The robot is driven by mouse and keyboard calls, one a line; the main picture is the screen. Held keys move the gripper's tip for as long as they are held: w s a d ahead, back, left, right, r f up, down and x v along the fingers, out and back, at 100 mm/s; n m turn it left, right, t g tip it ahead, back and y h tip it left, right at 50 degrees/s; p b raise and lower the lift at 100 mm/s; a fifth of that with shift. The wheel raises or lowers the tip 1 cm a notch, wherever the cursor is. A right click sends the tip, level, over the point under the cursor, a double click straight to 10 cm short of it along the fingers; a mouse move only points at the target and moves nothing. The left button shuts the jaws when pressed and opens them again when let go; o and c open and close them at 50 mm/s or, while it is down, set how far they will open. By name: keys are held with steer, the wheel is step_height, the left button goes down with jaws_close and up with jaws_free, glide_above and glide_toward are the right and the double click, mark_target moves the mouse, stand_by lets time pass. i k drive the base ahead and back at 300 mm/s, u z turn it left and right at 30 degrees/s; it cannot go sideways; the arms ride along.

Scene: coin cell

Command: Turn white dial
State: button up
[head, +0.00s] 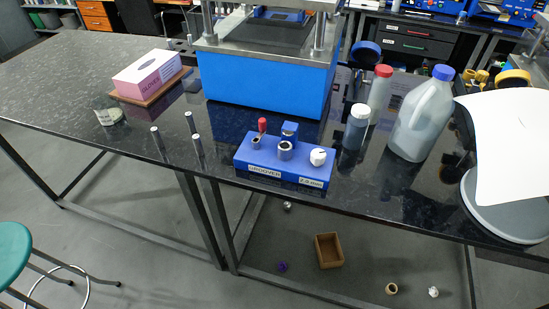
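The white dial (318,157) is a small round knob at the right end of a blue block (240,157) labelled GROOVER, near the front edge of the dark table. The dial stands clear with nothing touching it from outside. A red-topped lever (262,126) and a metal ring-shaped holder (285,150) are on the same block, to the left of the dial. A label at the right of the block's front reads about 2.5 mm, too small to be sure. My gripper is not in view.
A large blue press (265,85) stands behind the block. Several metal posts (197,145) stand left. A pink glove box (147,75) lies farther left.

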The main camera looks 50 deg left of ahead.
mark_target(318, 156)
steer(key=u, duration=1.6)
steer(key=i, duration=0.3)
steer(key=u, duration=2.5)
steer(key=k, duration=0.75)
steer(key=z, duration=1.15)
steer(key=i, duration=0.45)
steer(key=u, duration=0.05)
